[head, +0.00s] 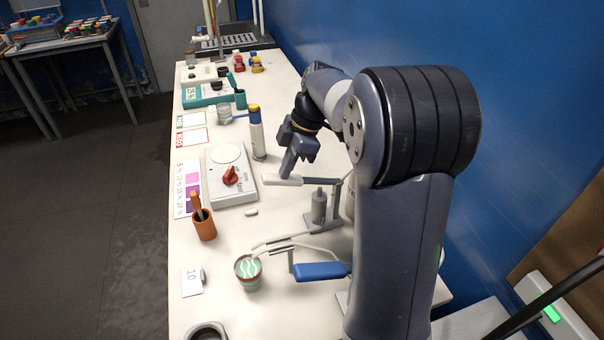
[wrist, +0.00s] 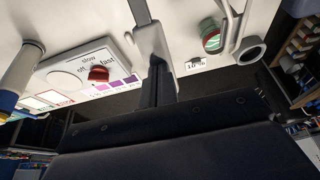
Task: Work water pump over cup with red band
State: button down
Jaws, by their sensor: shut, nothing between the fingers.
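The cup with a red band (head: 248,272) stands on the bench at lower centre, green with white wavy lines; it also shows in the wrist view (wrist: 211,40). Two thin pump spouts (head: 272,244) reach toward its rim. One pump has a blue lever handle (head: 320,271), to the right of the cup. The other has a pale grey lever handle (head: 284,181), farther back. I cannot tell from labels which is the water pump. My gripper (head: 288,172) is shut and empty, pointing down at the pale handle. Whether it touches the handle I cannot tell.
A stirrer plate with a red knob (head: 231,176) lies left of my gripper. A bottle with a blue and yellow top (head: 257,132) stands behind it. An orange holder (head: 204,225) and a small white card (head: 192,282) are at the bench's left edge.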

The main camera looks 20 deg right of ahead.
aim_at(297, 177)
jog(key=shift+p+v, duration=2.1)
jog(key=shift+v, duration=0.95)
